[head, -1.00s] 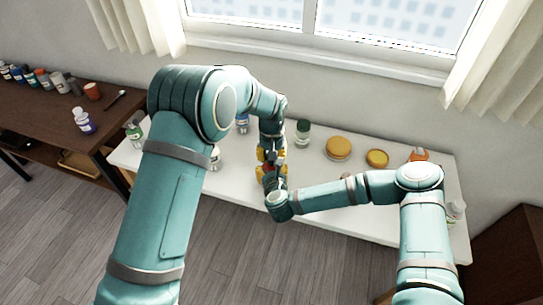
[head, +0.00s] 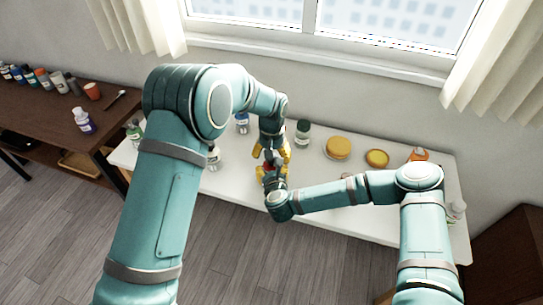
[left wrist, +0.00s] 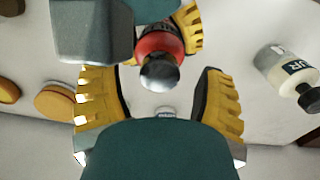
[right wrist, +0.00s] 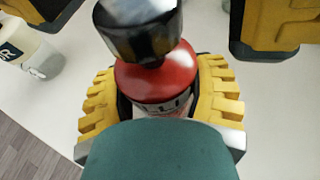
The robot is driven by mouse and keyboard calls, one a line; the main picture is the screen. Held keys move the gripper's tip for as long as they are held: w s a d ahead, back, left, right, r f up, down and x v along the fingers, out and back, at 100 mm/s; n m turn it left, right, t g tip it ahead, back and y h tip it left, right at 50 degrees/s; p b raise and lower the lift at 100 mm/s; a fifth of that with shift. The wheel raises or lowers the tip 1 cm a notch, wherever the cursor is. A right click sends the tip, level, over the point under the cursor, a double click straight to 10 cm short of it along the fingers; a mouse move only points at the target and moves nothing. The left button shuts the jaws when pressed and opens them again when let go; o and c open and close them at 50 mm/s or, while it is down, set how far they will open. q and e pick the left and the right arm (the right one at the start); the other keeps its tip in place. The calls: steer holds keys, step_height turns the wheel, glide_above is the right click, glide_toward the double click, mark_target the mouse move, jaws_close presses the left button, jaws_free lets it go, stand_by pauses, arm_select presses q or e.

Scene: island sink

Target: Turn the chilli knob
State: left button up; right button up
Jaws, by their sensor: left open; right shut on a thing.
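The chilli bottle has a red body (right wrist: 158,78) with part of a label showing, and a dark glossy knob (right wrist: 140,30) on top. My right gripper (head: 270,177) is shut on the red body, one finger on each side in the right wrist view. My left gripper (head: 275,150) is open. In the left wrist view, the dark knob (left wrist: 160,73) lies between its spread fingers, with a visible gap to each. In the right wrist view the left fingers show at the top, apart from the knob. In the head view the bottle is mostly hidden by the grippers.
On the white table (head: 330,200), a green-labelled jar (head: 303,132) and two round yellow-topped items (head: 338,147) stand toward the back. A white labelled bottle (left wrist: 287,70) is beside the grippers. A brown table (head: 55,125) with several bottles is at the left.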

arm_select(q)
step_height(320, 180, up, 12)
steer(key=shift+f, duration=0.2)
stand_by(0.6)
step_height(320, 180, down, 12)
steer(key=n, duration=0.7)
steer(key=shift+f, duration=0.15)
stand_by(0.4)
jaws_close()
